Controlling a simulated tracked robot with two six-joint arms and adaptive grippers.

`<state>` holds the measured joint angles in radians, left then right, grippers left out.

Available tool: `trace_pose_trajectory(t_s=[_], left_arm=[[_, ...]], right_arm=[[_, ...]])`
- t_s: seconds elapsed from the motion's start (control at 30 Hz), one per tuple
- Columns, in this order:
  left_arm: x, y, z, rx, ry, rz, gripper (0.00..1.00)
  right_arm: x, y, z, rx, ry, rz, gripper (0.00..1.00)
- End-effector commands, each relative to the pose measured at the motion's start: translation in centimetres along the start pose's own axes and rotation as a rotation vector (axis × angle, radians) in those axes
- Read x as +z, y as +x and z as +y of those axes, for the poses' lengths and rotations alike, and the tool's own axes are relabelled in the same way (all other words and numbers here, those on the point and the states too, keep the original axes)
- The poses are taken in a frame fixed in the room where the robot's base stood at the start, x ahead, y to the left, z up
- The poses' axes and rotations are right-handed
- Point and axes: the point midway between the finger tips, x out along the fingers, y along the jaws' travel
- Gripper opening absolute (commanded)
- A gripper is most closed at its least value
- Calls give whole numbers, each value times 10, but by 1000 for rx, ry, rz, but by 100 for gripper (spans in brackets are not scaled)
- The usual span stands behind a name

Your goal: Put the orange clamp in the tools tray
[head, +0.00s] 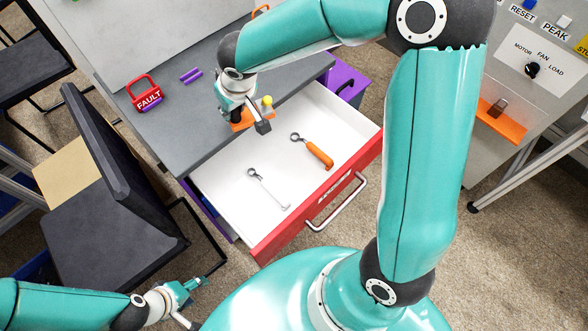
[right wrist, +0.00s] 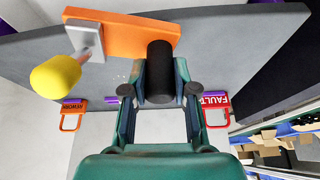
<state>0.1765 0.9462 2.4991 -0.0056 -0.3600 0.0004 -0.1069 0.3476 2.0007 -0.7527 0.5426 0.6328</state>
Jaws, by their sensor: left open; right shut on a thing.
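My right gripper (head: 243,110) is shut on the orange clamp (head: 238,124), above the back left part of the open drawer. In the right wrist view, the clamp (right wrist: 125,35) has an orange bar, a grey metal piece and a yellow knob. Its black cylindrical part is between the right fingers (right wrist: 160,92). The white tray in the open drawer (head: 225,190) has a red front whose label I cannot read; it appears to be the tools tray. I cannot tell if the clamp touches it. My left gripper (head: 198,303) is open and empty, low at the left.
A silver wrench (head: 268,188) and an orange-handled tool (head: 318,153) lie in the drawer. A red FAULT tag (head: 146,93) lies on the grey table (head: 175,125). A black chair (head: 110,230) stands left. A control cabinet (head: 545,75) with an orange bracket (head: 501,122) is at right.

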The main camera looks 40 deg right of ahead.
Motion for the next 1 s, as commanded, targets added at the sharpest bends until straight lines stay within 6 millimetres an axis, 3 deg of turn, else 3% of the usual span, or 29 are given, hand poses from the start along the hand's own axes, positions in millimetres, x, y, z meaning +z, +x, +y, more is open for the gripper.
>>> trace_pose_trajectory(t_s=[0.2, 0.5, 0.77, 0.87, 1.0], left_arm=[[0, 58, -21, 0, 0, 0, 57], [-1, 136, -49, 0, 0, 0, 57], [-1, 161, -58, 0, 0, 0, 57], [-1, 164, -59, 0, 0, 0, 57], [-1, 170, -61, 0, 0, 0, 57]], right_arm=[[13, 11, 26, -19, -40, 11, 0], [48, 0, 51, -84, -196, 10, 0], [66, -12, 54, -124, -299, 4, 0], [71, -4, 54, -128, -307, 0, 0], [84, 25, 54, -128, -307, -4, 0]])
